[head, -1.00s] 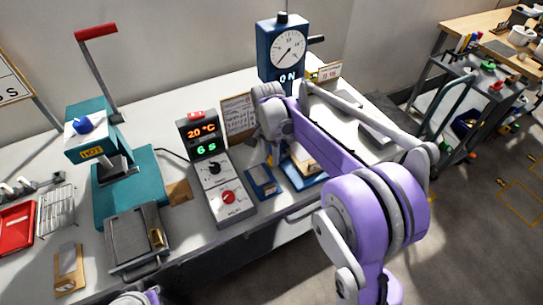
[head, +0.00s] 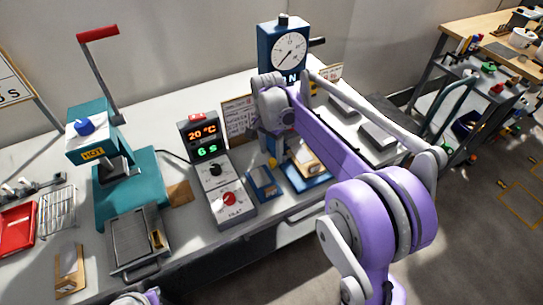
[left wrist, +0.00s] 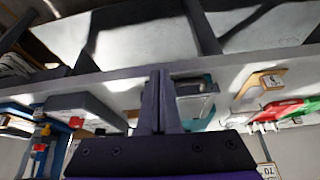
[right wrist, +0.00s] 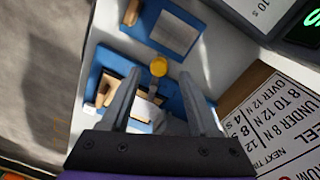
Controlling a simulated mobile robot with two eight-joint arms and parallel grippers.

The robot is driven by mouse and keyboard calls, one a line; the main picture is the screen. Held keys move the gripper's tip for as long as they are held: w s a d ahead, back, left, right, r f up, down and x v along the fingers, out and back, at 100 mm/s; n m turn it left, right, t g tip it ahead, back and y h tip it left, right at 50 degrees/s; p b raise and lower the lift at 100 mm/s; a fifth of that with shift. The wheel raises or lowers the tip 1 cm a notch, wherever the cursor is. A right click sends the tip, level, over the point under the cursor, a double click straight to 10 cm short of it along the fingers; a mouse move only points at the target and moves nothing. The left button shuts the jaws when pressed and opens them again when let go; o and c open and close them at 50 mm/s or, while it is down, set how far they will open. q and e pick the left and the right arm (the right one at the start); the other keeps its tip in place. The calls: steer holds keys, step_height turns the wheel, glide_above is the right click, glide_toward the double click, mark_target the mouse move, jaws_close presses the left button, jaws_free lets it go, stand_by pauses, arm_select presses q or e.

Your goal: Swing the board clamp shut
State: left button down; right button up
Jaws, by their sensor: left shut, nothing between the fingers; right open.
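A yellow knob (head: 272,162) on blue parts, probably the board clamp, sits at the left of a blue base (head: 307,184) that carries a tan board or block (head: 305,162). In the right wrist view, the yellow knob (right wrist: 158,67) lies between the open fingertips of my right gripper (right wrist: 165,75), with the tan block (right wrist: 110,88) beyond the left finger. I cannot tell whether the fingers touch the knob. The clamp's arm is partly hidden by the fingers. My left gripper (left wrist: 160,75) is shut and empty, below the bench edge and away from the clamp.
A blue plate with a grey square (head: 263,183) lies left of the base. The control box (head: 217,180) and teal press (head: 130,185) stand farther left. The dial gauge (head: 287,50) rises behind my right wrist. A printed card (right wrist: 280,115) stands close to the right gripper.

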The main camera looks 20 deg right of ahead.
step_height(320, 180, up, 8)
steer(key=shift+w+f, duration=0.15)
steer(key=shift+f, duration=0.1)
steer(key=shift+a, duration=0.1)
steer(key=s+a+f+n+t+p, duration=0.1)
steer(key=s+n, duration=0.5)
steer(key=s, duration=0.6)
steer(key=s+a+f+n+t+p, duration=0.2)
steer(key=s+f+n+t, duration=0.3)
steer(key=s, duration=0.8)
steer(key=shift+a+f+n, duration=0.2)
steer(key=shift+a+n, duration=0.5)
steer(key=shift+a, duration=0.05)
steer(key=shift+s, duration=0.1)
